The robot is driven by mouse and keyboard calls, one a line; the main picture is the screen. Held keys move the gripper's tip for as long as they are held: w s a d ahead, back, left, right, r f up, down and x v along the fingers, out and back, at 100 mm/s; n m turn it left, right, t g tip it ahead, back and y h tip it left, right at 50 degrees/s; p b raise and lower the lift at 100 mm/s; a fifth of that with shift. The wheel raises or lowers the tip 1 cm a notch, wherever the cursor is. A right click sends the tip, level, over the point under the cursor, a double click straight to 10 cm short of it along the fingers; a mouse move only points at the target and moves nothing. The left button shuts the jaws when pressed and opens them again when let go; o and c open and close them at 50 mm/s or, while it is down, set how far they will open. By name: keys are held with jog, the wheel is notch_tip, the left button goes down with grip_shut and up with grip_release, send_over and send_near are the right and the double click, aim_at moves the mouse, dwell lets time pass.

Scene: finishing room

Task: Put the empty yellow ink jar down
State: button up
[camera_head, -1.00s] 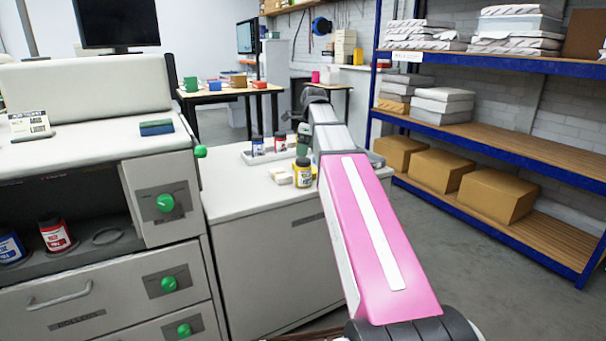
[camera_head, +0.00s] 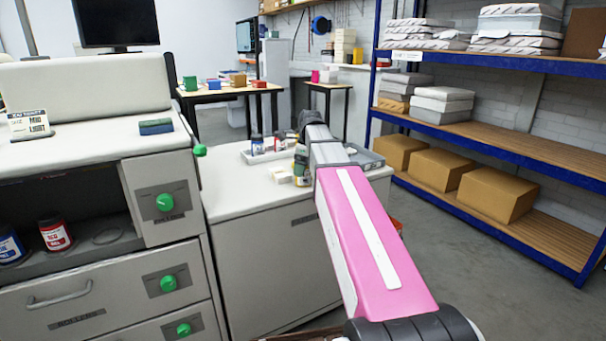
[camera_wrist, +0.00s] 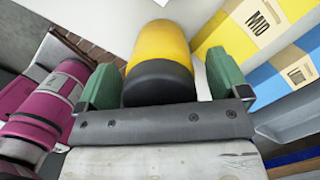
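A yellow jar with a black lid (camera_wrist: 160,55) fills the middle of the wrist view, lid end towards my palm, body over a white surface. My gripper (camera_wrist: 163,75) has its two green fingers on either side of the jar. A narrow gap shows between jar and right finger; the left finger is very close to it. The fingers look open around the jar. In the head view the yellow jar (camera_head: 302,180) is mostly hidden behind my gripper, at the white cabinet top (camera_head: 240,190). Whether its base touches cannot be told.
The front left of the cabinet top is clear.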

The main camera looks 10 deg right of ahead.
jog(key=c, duration=1)
